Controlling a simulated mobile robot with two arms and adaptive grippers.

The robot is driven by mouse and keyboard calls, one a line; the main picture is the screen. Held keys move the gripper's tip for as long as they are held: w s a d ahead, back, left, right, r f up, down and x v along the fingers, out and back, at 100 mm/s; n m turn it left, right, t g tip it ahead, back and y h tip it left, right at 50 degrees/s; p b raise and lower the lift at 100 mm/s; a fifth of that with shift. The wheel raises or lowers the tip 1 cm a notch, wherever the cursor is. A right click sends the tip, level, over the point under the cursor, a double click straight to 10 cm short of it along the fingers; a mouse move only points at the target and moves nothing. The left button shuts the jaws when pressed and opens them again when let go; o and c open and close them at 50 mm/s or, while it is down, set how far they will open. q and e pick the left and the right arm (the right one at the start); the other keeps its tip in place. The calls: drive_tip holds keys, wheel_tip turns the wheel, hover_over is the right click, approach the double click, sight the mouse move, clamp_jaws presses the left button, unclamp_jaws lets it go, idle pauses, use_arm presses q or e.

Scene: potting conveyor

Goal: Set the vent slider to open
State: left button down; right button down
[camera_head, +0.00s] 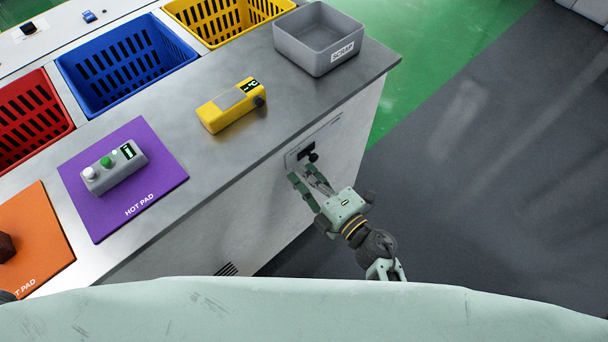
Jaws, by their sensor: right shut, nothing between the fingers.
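The vent slider is a black knob (312,156) on a light plate (296,157) with a dark slot, set in the front face of the metal counter near its right end. Small print above the plate is too small to read. My right gripper (305,177) is shut and empty, with its green fingers just below the knob. I cannot tell whether the fingertips touch it. My left gripper is not in view.
The steel counter (215,150) holds a yellow handheld device (222,108), a grey scrap bin (300,55), and a purple hot pad (165,185) with a grey button box (115,165). An orange pad (45,225) lies left. Red, blue and yellow baskets stand behind. Floor to the right is clear.

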sight(315, 143)
drive_tip(key=w+d, duration=0.5)
drive_tip(key=shift+d, duration=0.15)
drive_tip(key=shift+w+d, duration=0.15)
drive_tip(key=shift+w, duration=0.1)
drive_tip(key=shift+r, duration=0.1)
drive_tip(key=shift+s, duration=0.1)
